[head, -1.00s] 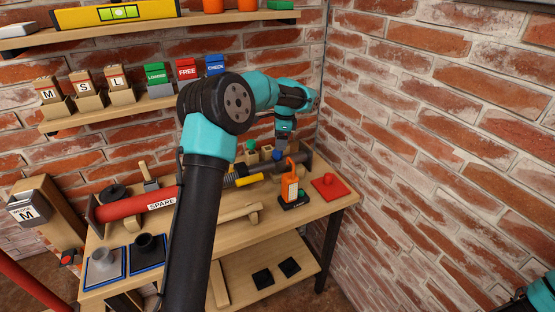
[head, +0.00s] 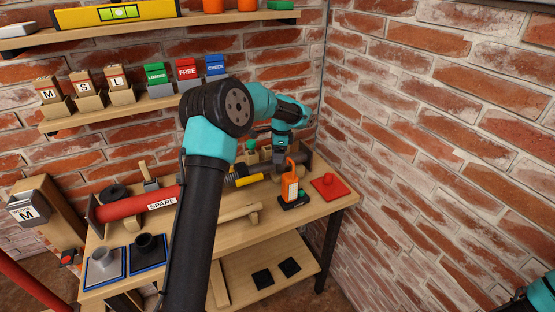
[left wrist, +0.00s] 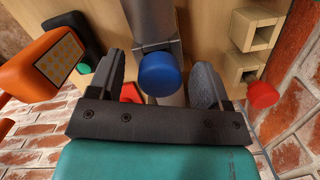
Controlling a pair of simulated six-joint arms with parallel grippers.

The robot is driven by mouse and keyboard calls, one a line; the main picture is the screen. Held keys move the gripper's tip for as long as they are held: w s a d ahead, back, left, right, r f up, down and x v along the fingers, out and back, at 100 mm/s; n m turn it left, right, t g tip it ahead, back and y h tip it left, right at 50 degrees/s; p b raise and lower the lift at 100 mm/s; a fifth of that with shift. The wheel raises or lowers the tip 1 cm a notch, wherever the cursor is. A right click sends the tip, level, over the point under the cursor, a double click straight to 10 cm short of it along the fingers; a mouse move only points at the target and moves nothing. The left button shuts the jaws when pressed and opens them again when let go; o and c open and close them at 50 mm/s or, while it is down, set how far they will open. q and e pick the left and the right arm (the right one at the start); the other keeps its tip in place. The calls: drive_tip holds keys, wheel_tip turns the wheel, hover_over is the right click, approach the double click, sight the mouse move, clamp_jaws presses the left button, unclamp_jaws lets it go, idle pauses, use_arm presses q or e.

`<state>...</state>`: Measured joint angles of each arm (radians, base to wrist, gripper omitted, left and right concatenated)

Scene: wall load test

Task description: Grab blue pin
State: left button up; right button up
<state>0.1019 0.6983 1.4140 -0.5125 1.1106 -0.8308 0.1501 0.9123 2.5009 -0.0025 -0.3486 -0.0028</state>
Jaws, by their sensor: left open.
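The blue pin (left wrist: 160,74) shows its round blue end in the left wrist view, at the end of a dark grey cylindrical part (left wrist: 152,22). My left gripper (left wrist: 158,80) is open, with one finger on each side of the blue end and a visible gap at both sides. In the head view my left gripper (head: 281,168) is low at the back right of the bench, just behind the orange handled device. The blue pin is hidden there by the gripper. My right gripper is out of view; only part of that arm shows at the lower right corner.
The orange handled device (head: 291,183) stands close in front of the left gripper. Hollow wooden blocks (left wrist: 254,28) and a red pin (left wrist: 263,95) are near the fingers. The brick wall (head: 430,150) closes the right side.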

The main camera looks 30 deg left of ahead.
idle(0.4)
use_arm(q)
drive_tip(key=c, duration=1.1)
